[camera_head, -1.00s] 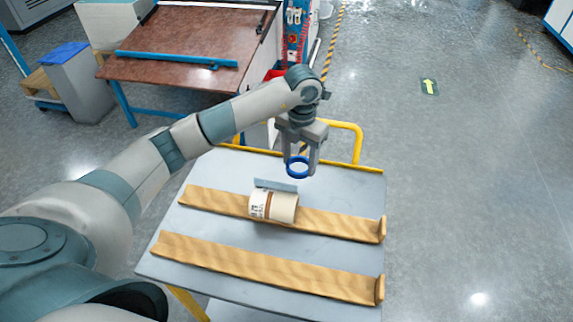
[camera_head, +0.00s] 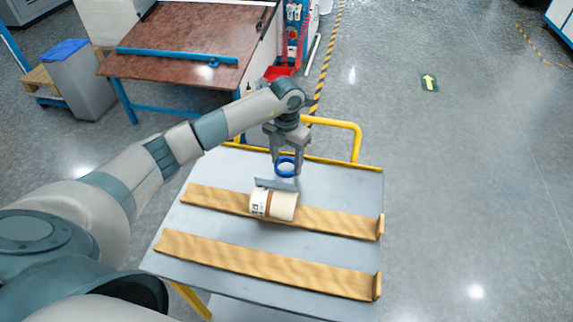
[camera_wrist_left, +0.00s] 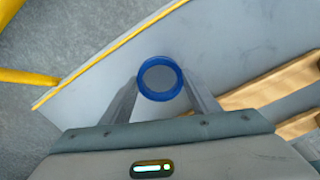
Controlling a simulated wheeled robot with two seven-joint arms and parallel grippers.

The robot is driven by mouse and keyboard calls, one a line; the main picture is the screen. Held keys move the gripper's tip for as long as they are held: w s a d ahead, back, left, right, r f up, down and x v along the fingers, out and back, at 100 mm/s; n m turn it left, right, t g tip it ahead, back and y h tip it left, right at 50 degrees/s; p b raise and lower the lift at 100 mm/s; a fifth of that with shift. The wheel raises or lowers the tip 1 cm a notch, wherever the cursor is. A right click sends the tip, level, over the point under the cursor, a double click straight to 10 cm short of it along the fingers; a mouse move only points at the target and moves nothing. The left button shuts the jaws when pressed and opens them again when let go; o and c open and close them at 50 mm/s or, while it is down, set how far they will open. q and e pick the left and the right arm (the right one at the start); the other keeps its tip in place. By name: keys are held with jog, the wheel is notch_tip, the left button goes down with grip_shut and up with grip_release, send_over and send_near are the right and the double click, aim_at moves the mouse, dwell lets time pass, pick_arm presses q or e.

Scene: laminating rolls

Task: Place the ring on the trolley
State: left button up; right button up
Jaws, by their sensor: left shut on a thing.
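The blue ring (camera_head: 285,166) is held between the fingers of my left gripper (camera_head: 286,164), which is shut on it. In the left wrist view the ring (camera_wrist_left: 160,79) sits between the two fingertips with grey surface showing through its hole. The trolley (camera_head: 334,184) has a flat grey top with a yellow rail at its far side. The gripper is over the far part of the trolley top, just behind the roll. I cannot tell whether the ring touches the top. My right gripper is not in view.
A cream roll with a brown band (camera_head: 284,204) lies on the far wooden rail (camera_head: 335,222), with a grey plate (camera_head: 276,184) behind it. A near wooden rail (camera_head: 260,266) runs parallel. The yellow handle (camera_head: 357,143) rises behind. A brown-topped table (camera_head: 190,45) stands beyond.

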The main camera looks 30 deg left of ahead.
pick_arm(q)
jog(key=shift+f+p, duration=0.35)
jog(key=shift+f, duration=0.95)
jog(key=o, duration=1.1)
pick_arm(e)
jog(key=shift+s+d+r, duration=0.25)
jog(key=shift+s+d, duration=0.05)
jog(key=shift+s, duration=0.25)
